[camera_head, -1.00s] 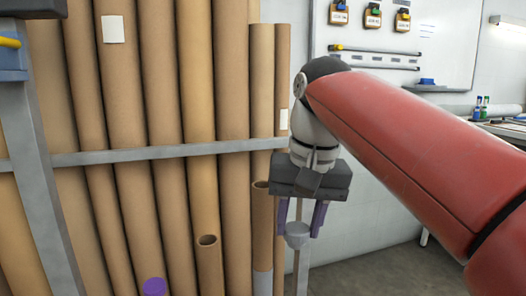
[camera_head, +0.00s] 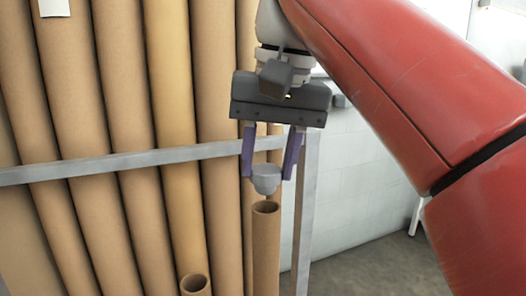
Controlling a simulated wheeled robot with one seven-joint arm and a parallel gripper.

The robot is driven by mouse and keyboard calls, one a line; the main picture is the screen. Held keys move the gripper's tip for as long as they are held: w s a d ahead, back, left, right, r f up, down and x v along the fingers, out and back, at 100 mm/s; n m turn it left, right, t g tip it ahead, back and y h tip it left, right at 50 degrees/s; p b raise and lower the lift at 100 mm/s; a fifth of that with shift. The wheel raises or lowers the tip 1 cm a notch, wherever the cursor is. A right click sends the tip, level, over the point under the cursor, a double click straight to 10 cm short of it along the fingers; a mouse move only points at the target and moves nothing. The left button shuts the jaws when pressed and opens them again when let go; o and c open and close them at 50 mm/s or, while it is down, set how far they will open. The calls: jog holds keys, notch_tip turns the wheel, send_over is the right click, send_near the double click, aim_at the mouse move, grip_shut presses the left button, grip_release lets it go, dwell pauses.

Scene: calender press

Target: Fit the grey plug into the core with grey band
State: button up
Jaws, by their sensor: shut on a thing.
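My gripper (camera_head: 268,172) points down with its two purple fingers shut on the grey plug (camera_head: 266,180). The plug is cup-shaped, wider at its top, and hangs between the fingertips. Just below it in the picture is the open round top of a short brown cardboard core (camera_head: 266,250). A small gap shows between the plug's lower end and the core's rim, and the plug looks roughly centred over the opening. I cannot tell the exact offset in depth. The core's lower part is outside the view, so no grey band shows on it now.
Another short open core (camera_head: 195,285) stands lower left. Several tall cardboard tubes (camera_head: 125,120) lean behind a grey horizontal rail (camera_head: 100,167). A grey upright post (camera_head: 304,220) stands close right of the core. Floor at right (camera_head: 375,265) is clear.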

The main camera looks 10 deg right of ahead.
aim_at(271, 171)
jog(key=shift+d+f, duration=0.1)
jog(key=shift+f, duration=0.45)
jog(key=shift+s+f+b, duration=0.1)
jog(key=shift+f+b, duration=0.65)
jog(key=shift+f, duration=0.25)
jog(key=shift+f, duration=0.3)
jog(key=o, duration=1.1)
jog(key=shift+r, duration=0.1)
notch_tip(271, 171, up, 3)
jog(key=shift+f+p, duration=0.15)
jog(key=shift+p, duration=0.75)
jog(key=shift+r, duration=0.2)
jog(key=shift+r, duration=0.25)
